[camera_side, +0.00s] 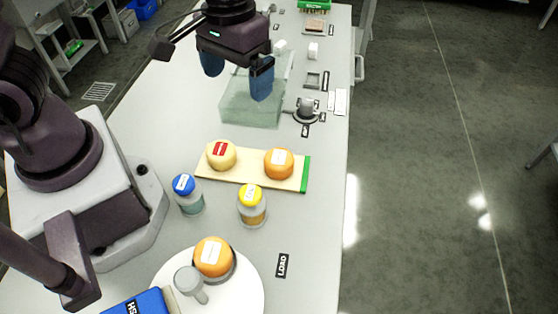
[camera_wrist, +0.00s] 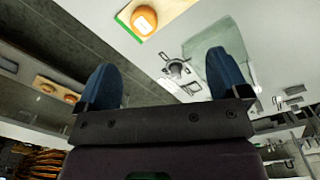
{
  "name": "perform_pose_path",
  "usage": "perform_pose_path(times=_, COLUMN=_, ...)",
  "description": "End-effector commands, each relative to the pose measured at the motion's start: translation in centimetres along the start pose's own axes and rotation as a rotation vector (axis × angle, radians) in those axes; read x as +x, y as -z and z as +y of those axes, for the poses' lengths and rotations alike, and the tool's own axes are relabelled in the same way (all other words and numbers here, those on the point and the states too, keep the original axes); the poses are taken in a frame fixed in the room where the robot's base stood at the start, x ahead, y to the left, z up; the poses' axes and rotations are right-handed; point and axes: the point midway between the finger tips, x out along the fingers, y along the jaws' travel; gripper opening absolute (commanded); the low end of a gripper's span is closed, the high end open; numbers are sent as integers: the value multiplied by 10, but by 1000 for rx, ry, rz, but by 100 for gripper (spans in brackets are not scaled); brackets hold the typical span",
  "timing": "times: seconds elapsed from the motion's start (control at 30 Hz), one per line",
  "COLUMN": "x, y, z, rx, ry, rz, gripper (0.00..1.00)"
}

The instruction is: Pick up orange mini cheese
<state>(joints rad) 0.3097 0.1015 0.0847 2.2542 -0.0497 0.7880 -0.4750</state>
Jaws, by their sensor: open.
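An orange cheese (camera_side: 279,164) with a white label sits on the right part of a pale board (camera_side: 240,177) with a green end. It also shows at the top of the wrist view (camera_wrist: 144,20). A yellowish cheese (camera_side: 221,155) with a red label is beside it on the board. A larger-looking orange cheese (camera_side: 212,258) sits on a dark ring on a round white plate (camera_side: 250,290) nearer the camera. My gripper (camera_side: 237,76) is open and empty, with blue fingers, beyond the board and over the clear greenish box. The wrist view shows its fingers apart (camera_wrist: 162,62).
The clear box (camera_side: 237,108) stands beyond the board. A blue-lidded jar (camera_side: 188,196) and a yellow-lidded jar (camera_side: 252,207) stand in front of the board. A small grey fixture (camera_side: 306,110) is near the right table edge. Bare table lies around the LOAD label (camera_side: 282,265).

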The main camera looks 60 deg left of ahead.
Motion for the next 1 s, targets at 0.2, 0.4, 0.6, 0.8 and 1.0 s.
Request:
perform_pose_path(times=0.2, x=69, y=24, z=30, rx=-439, ry=77, rz=-44, gripper=93)
perform_pose_path(times=0.4, x=78, y=48, z=43, rx=-808, ry=34, rz=11, gripper=93)
perform_pose_path(times=0.6, x=80, y=51, z=45, rx=-965, ry=14, rz=24, gripper=93)
perform_pose_path(times=0.8, x=112, y=50, z=44, rx=-976, ry=20, rz=21, gripper=93)
perform_pose_path(times=1.0, x=145, y=51, z=43, rx=-974, ry=17, rz=23, gripper=93)
